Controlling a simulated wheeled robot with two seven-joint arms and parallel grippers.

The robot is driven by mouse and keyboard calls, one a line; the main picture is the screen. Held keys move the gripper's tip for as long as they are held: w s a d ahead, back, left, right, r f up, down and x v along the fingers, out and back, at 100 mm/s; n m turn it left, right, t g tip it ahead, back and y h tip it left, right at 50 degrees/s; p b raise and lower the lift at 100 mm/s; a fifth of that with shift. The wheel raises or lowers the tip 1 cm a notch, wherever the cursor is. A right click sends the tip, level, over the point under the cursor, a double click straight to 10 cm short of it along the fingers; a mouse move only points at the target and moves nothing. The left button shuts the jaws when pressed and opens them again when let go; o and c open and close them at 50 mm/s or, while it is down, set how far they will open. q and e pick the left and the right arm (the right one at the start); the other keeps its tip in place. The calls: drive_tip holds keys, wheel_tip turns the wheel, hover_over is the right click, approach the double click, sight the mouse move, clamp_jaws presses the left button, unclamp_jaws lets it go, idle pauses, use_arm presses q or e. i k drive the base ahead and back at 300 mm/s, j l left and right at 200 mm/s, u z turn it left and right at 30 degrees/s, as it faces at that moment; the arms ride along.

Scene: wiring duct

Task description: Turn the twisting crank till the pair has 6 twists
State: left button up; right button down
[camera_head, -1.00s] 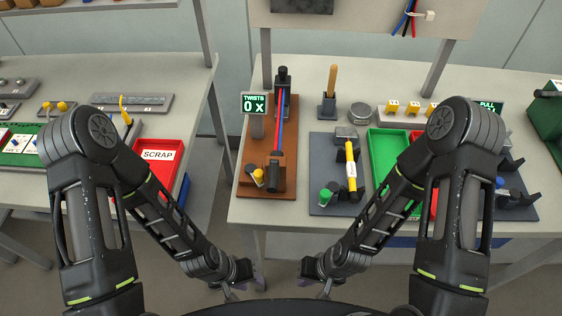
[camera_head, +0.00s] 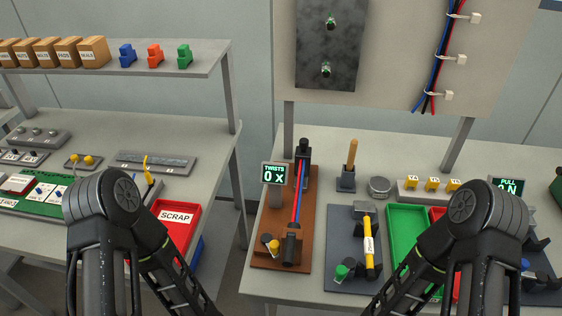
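The twisting jig is a brown board (camera_head: 311,226) on the right-hand table. A red and blue wire pair (camera_head: 298,194) runs straight and side by side between its black far post (camera_head: 303,150) and its black near block (camera_head: 291,246). A crank with a yellow knob (camera_head: 273,246) sits at the near left end of the board. The small display (camera_head: 274,174) beside the jig reads "TWISTS 0 X". Both my forearms reach down past the lower picture edge. My two grippers are out of view, so their state does not show.
Right of the jig lies a grey plate (camera_head: 344,217) with a yellow-handled tool (camera_head: 368,247) and a green knob (camera_head: 341,272). A green tray (camera_head: 407,222) stands beside it. A red SCRAP bin (camera_head: 178,231) is on the left table. A gap separates the two tables.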

sight(289, 253)
drive_tip(key=l+u, duration=0.15)
drive_tip(key=u, duration=0.25)
drive_tip(key=l+u, duration=0.1)
drive_tip(key=u, duration=0.35)
drive_tip(key=k+l+u, duration=0.35)
drive_tip(key=l, duration=0.2)
drive_tip(key=k+l+u, duration=0.35)
drive_tip(key=k+l, duration=0.35)
drive_tip(key=l, duration=0.15)
drive_tip(key=k+l+u, duration=0.1)
drive_tip(key=k+l, duration=0.3)
drive_tip(key=l, duration=0.1)
